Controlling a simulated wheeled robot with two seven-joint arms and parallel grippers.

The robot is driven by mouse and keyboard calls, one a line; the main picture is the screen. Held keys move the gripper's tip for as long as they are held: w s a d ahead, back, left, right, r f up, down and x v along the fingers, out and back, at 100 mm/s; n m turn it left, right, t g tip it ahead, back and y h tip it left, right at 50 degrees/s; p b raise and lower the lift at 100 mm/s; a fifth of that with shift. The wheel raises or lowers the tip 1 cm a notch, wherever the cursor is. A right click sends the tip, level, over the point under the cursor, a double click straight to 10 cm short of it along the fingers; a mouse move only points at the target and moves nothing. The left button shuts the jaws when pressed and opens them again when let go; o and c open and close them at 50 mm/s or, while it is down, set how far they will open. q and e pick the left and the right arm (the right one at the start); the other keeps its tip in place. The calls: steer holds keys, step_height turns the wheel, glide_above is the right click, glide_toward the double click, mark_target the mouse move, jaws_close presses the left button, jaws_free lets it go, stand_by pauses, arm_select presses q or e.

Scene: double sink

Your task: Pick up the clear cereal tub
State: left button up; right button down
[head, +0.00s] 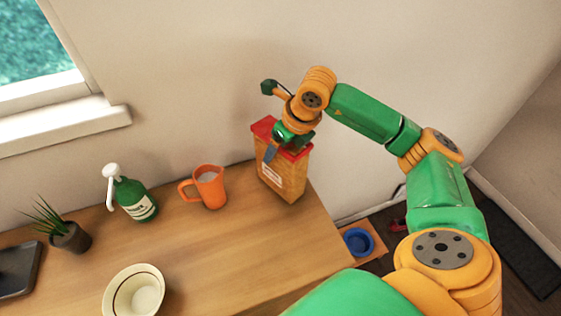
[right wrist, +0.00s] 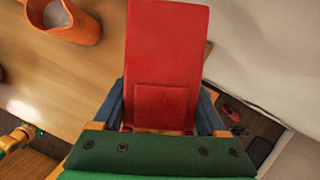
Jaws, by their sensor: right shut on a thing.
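The clear cereal tub (head: 283,178) has a red lid and golden contents, with a white label on its front. It is upright at the table's back right corner; I cannot tell whether its base touches the table. My right gripper (head: 285,150) comes down from above and is shut on the tub near its lid. In the right wrist view the red lid (right wrist: 168,60) lies between the two blue-grey fingers. The arm hides part of the lid in the head view.
An orange mug (head: 208,187) stands left of the tub. A green pump bottle (head: 134,198), a potted plant (head: 70,236), a bowl (head: 134,292) and a dark tray (head: 17,270) are further left. The wall is close behind. A blue bowl (head: 358,241) sits lower, beyond the table's right edge.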

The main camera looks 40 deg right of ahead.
steer(key=s+a+r, duration=0.3)
steer(key=s+r, duration=0.3)
steer(key=s+a+r, duration=0.3)
steer(key=s+r, duration=0.3)
steer(key=r, duration=0.1)
steer(key=shift+s+r, duration=0.25)
steer(key=shift+s, duration=0.05)
stand_by(1.1)
